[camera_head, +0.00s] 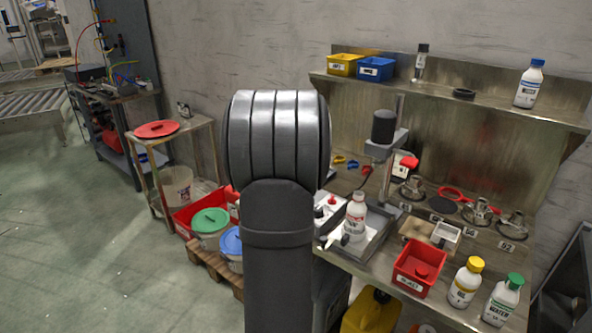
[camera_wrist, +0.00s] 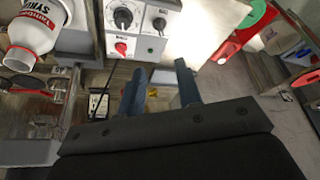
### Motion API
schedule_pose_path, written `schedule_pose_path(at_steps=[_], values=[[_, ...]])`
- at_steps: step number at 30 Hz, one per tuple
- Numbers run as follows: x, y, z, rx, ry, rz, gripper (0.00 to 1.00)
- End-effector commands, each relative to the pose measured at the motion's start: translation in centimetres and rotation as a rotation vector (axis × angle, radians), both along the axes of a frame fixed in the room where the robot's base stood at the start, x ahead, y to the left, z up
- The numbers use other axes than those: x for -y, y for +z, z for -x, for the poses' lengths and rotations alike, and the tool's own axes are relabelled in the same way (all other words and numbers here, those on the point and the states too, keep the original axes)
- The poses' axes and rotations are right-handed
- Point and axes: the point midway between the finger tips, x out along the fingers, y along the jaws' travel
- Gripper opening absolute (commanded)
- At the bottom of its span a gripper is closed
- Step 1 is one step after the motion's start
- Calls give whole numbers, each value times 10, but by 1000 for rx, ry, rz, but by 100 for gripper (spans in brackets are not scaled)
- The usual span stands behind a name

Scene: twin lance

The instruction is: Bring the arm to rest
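My gripper (camera_wrist: 160,68) shows in the wrist view with its two dark blue-grey fingers apart and nothing between them. It is over the floor side of a grey control box (camera_wrist: 138,32) with knobs and a red button. In the head view my arm stands upright in the middle foreground and hides part of the bench. My gripper cannot be made out there. A white bottle with a red label (camera_head: 356,215) stands upright on the mixer stand in the head view. It also shows at the upper left of the wrist view (camera_wrist: 33,30).
The metal bench (camera_head: 400,283) holds a red bin (camera_head: 420,268), a yellow-capped bottle (camera_head: 465,283), a green-capped bottle (camera_head: 503,300) and a mixer (camera_head: 383,140). Lidded buckets (camera_head: 210,222) stand left of my arm. Open floor (camera_head: 90,255) lies farther left.

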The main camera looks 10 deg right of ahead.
Motion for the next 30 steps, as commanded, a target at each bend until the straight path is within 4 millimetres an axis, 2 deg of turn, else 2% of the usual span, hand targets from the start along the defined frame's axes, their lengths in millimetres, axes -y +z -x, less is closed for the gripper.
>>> schedule_pose_path(at_steps=[6, 11, 30], values=[[0, -2, -1, 0, 0, 0, 32], [2, -17, -7, -2, 0, 0, 32], [13, -131, -52, -2, -1, 0, 32]])
